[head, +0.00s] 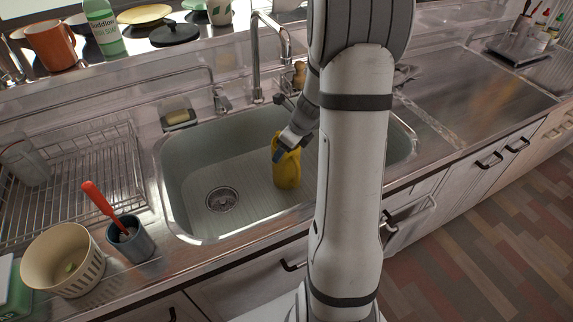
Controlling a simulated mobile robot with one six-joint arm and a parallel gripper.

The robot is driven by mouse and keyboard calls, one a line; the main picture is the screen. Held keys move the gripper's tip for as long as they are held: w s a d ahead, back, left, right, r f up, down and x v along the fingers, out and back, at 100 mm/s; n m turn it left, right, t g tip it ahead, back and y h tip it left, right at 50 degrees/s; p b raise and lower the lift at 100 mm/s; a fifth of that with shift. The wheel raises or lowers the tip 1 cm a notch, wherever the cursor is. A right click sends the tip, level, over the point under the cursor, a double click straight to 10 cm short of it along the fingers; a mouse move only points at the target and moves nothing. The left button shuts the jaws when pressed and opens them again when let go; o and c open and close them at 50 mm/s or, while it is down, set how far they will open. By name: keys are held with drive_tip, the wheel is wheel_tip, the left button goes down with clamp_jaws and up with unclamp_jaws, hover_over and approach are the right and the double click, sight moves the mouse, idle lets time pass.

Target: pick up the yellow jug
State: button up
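The yellow jug (288,174) stands upright inside the sink, right of the drain. My gripper (282,150) is at the jug's upper part, coming down from the upper right. The gripper covers part of the jug's top. A dark fingertip lies over the jug's upper left side. I cannot tell whether the fingers are closed on the jug or only around it. The jug's base appears to be on the sink floor.
The sink (190,165) has a raised rim, with a tall faucet (256,55) behind it. A wire dish rack (95,175), a striped bowl (62,262) and a grey cup (133,243) with a red-handled tool stand left. The right counter (470,90) is mostly clear.

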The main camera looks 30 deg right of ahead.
drive_tip(key=c, duration=0.6)
drive_tip(key=shift+c, duration=0.2)
drive_tip(key=shift+r, duration=0.2)
